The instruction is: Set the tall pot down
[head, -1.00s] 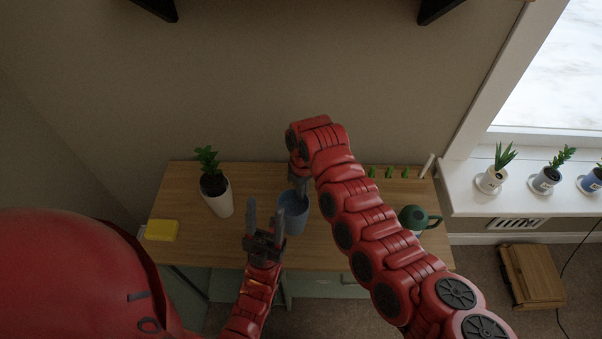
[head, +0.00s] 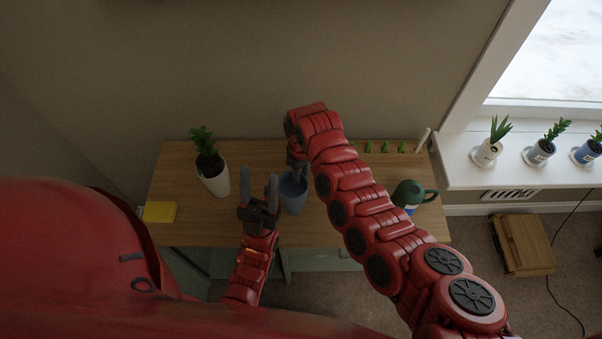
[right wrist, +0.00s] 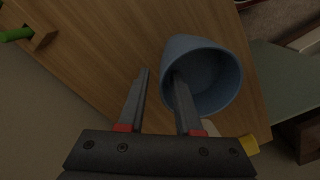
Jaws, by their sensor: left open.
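A blue tapered pot (head: 293,195), empty inside, stands on the wooden desk (head: 330,232) near its middle. It also shows in the right wrist view (right wrist: 222,85). My right gripper (right wrist: 160,74) is open at its rim, with one finger over or inside the mouth and the other outside, apart from the wall. In the head view, its fingers (head: 297,162) are partly hidden by my arm. My left gripper (head: 258,180) is open and empty, just left of the blue pot. A tall white pot (head: 215,181) with a green plant stands further left on the desk.
A yellow block (head: 159,212) lies at the desk's left front. A green watering can (head: 408,194) stands at the right, partly behind my right arm. Small green plants (head: 385,147) line the back right edge. Several potted plants stand on the window sill (head: 500,170).

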